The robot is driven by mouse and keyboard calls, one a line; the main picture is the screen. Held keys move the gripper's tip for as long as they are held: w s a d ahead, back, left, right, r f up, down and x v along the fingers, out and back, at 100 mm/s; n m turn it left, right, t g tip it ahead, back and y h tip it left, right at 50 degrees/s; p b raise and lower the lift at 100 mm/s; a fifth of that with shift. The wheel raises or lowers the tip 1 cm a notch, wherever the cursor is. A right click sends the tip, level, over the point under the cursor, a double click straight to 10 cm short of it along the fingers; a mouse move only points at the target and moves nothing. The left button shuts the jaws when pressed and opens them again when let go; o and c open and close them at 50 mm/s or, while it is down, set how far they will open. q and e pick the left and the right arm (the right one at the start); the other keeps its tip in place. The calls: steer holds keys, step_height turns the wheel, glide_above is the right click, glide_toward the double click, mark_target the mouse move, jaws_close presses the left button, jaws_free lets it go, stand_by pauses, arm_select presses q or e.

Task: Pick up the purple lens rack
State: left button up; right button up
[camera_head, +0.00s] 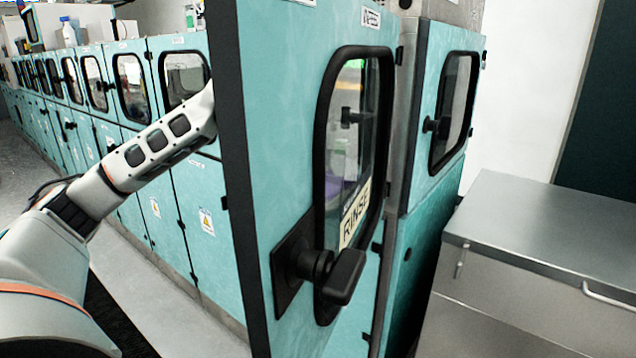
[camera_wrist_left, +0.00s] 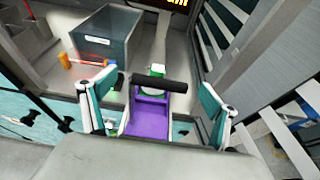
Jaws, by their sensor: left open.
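The purple lens rack (camera_wrist_left: 150,118) shows in the middle of the left wrist view, with a black bar-shaped handle (camera_wrist_left: 160,84) across its top. My left gripper (camera_wrist_left: 158,98) is open, with one finger on each side of the rack and a gap on both sides. I cannot tell how far the fingertips are from the handle in depth. In the head view my left arm reaches behind an open teal door, which hides the gripper. A patch of purple (camera_head: 340,190) shows through the door's window. My right gripper is not in view.
The open teal door (camera_head: 275,150), with a black knob (camera_head: 345,277) and a RINSE label, stands close in front. A clear-sided tank (camera_wrist_left: 105,42) and an orange-ended item (camera_wrist_left: 66,61) lie beyond the rack. A grey metal cabinet (camera_head: 545,225) stands at the right.

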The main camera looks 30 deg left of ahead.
arm_select(q)
steer(key=shift+w+f, duration=0.2)
steer(key=shift+w, duration=0.3)
steer(key=c, duration=1.7)
steer(key=shift+r, duration=0.1)
steer(key=shift+c, duration=1.3)
